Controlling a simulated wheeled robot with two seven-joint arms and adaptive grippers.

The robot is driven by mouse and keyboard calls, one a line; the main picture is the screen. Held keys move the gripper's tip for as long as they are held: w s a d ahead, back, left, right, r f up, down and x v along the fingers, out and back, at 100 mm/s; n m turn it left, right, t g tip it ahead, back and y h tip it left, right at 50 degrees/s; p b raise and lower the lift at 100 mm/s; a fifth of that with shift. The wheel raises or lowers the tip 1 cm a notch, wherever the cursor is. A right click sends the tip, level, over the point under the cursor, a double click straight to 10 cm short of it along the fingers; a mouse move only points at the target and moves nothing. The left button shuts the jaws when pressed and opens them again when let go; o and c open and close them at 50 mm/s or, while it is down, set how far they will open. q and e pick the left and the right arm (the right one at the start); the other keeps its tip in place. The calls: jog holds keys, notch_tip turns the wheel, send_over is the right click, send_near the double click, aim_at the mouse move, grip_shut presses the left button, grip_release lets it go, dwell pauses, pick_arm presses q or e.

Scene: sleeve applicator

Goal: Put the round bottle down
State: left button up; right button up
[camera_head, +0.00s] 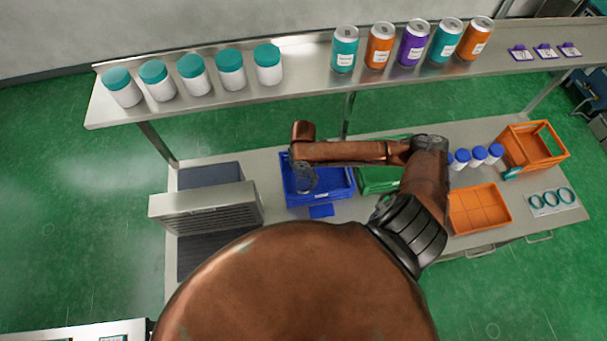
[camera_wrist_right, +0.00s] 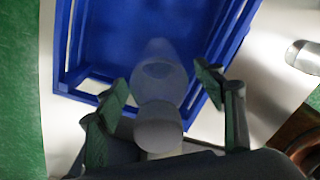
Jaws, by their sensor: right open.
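My right gripper (camera_head: 305,182) is over the blue crate (camera_head: 345,190) in the head view. In the right wrist view its two fingers (camera_wrist_right: 164,88) are spread apart. A pale, partly see-through round bottle (camera_wrist_right: 160,72) shows between and beyond the fingers, against the blue crate (camera_wrist_right: 120,28). A grey rounded shape at its near end is probably part of it. A gap shows between each finger and the bottle. Whether the bottle rests on the crate floor I cannot tell. In the head view the bottle cannot be made out. My left gripper is not in view.
A green crate (camera_head: 375,181) stands right of the blue one. An orange tray (camera_head: 480,209), an orange crate (camera_head: 535,147) and blue-capped bottles (camera_head: 479,155) are farther right. A grey machine (camera_head: 207,212) stands left. A shelf (camera_head: 305,76) with jars and cans runs behind.

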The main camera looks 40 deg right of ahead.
jog(key=shift+r+b, duration=0.55)
jog(key=shift+r, duration=3.35)
